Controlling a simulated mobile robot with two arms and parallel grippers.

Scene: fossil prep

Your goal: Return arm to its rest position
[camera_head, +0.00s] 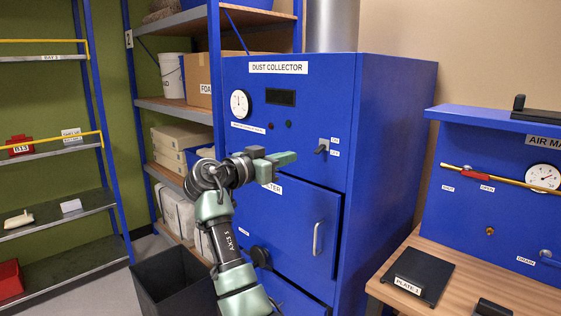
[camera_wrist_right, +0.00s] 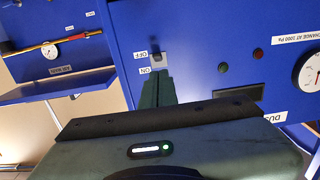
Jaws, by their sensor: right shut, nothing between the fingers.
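My right arm (camera_head: 236,255) rises from the bottom of the head view. Its green right gripper (camera_head: 284,158) is shut and empty, and points right in front of the blue dust collector (camera_head: 390,150). The fingertips are a little left of the ON/OFF toggle switch (camera_head: 323,146) in the picture. In the right wrist view the shut fingers (camera_wrist_right: 157,88) reach toward the same switch (camera_wrist_right: 157,58). I cannot tell the exact gap between them. My left gripper is not in view.
A dark open bin (camera_head: 180,285) stands on the floor beside the arm. Shelves with boxes are at the left. A cabinet door with a handle (camera_head: 317,238) is below the switch. A wooden bench (camera_head: 470,280) with a black plate (camera_head: 418,276) and a blue air panel (camera_head: 500,215) is at the right.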

